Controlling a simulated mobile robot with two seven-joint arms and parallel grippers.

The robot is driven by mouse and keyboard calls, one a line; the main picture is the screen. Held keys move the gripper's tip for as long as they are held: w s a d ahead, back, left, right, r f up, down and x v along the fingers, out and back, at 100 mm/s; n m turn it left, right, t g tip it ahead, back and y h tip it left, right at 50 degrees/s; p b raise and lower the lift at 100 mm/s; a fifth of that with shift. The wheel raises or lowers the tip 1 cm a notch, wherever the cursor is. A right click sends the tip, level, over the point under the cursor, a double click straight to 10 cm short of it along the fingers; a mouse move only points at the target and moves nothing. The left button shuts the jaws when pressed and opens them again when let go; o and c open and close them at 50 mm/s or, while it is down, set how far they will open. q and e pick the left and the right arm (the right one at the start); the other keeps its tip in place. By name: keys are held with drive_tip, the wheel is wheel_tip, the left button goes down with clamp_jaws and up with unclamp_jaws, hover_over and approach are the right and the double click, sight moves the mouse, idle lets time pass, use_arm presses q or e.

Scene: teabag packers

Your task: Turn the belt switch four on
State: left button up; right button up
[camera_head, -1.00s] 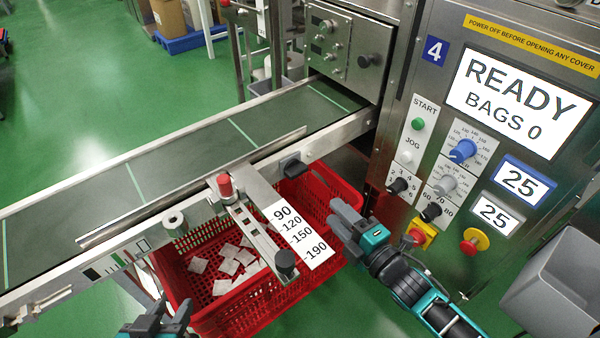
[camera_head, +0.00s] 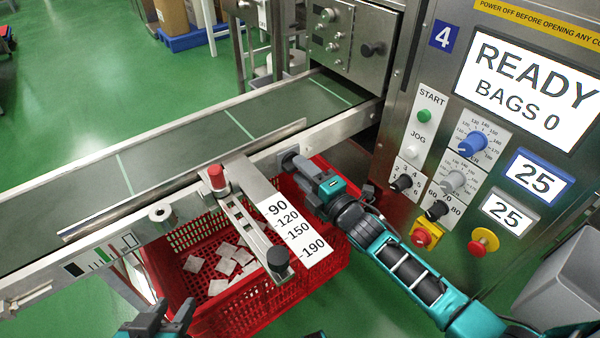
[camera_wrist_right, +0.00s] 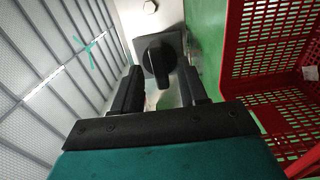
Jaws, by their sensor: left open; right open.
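The belt switch, a black rotary knob (camera_wrist_right: 157,56) on a dark square plate, sits on the conveyor's side rail. In the right wrist view it lies just ahead of and between the fingertips of my right gripper (camera_wrist_right: 160,88), which is open. I cannot tell whether the fingers touch the knob. In the head view my right gripper (camera_head: 303,171) reaches the rail and mostly hides the switch. The conveyor belt (camera_head: 190,135) is dark green with pale cross lines. My left gripper (camera_head: 163,318) is open and empty at the bottom edge.
A red crate (camera_head: 190,290) with white teabags stands below the rail. A length-scale plate (camera_head: 296,232) and red-capped post (camera_head: 217,178) stick out left of my right gripper. The control panel marked 4 (camera_head: 443,36), with knobs and a screen reading READY, BAGS 0, stands at right.

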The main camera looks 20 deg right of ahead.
drive_tip(key=shift+x, duration=0.8)
drive_tip(key=shift+c, duration=0.2)
clamp_jaws()
